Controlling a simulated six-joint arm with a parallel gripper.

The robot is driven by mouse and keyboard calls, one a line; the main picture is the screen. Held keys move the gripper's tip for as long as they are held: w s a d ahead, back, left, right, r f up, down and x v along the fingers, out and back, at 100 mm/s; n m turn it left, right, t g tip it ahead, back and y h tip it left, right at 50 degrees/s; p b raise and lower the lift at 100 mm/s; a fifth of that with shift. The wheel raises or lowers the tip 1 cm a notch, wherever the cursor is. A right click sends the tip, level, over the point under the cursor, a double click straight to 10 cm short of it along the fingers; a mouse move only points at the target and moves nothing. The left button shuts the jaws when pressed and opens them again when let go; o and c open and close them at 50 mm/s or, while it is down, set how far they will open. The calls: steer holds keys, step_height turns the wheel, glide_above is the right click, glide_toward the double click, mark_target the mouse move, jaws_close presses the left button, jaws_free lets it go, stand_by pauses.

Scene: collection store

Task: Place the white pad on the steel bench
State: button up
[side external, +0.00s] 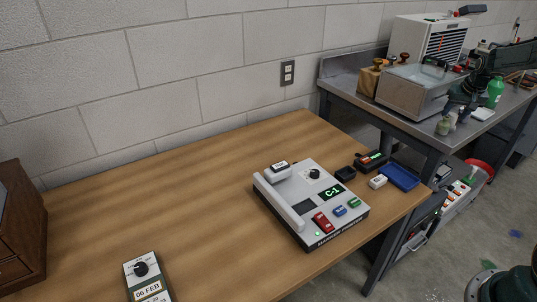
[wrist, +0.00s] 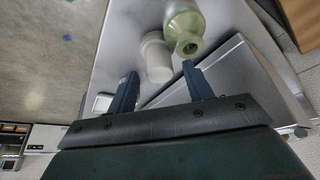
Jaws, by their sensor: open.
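A small white pad (side external: 482,114) lies flat on the steel bench (side external: 516,103), near its front edge. It also shows in the wrist view (wrist: 102,104), beside my left finger and outside the jaws. My gripper (side external: 459,104) is low over the bench, to the left of the pad in the side view. In the wrist view my gripper (wrist: 160,70) has its two fingers well apart with nothing held between them. The pad looks apart from the finger.
A pale green bottle (wrist: 184,25) and a white cylinder (wrist: 157,58) stand just beyond my fingertips. A green bottle (side external: 495,91) and a steel box (side external: 407,92) are on the bench. The wooden table (side external: 130,215) holds a grey device (side external: 285,180) and a blue tray (side external: 399,177).

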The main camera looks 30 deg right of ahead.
steer(key=v, duration=0.9)
steer(key=shift+r, duration=0.35)
steer(key=shift+s+a, duration=0.1)
steer(key=shift+a, duration=0.05)
steer(key=a+r+n, duration=0.1)
steer(key=a+r, duration=0.3)
steer(key=a, duration=0.5)
steer(key=s+a+r+n+t+y, duration=0.15)
steer(key=a+r, duration=0.25)
steer(key=a, duration=0.6)
steer(key=a+r+n+h, duration=0.15)
steer(key=a+r, duration=0.25)
steer(key=a, duration=0.5)
steer(key=s+a+f+n+y, duration=0.1)
steer(key=s+a+f+n, duration=0.1)
steer(key=s+a, duration=0.8)
steer(key=s+a+f+n+y, duration=0.2)
steer(key=s+a+n, duration=0.1)
steer(key=s+a, duration=0.7)
steer(key=shift+t, duration=0.45)
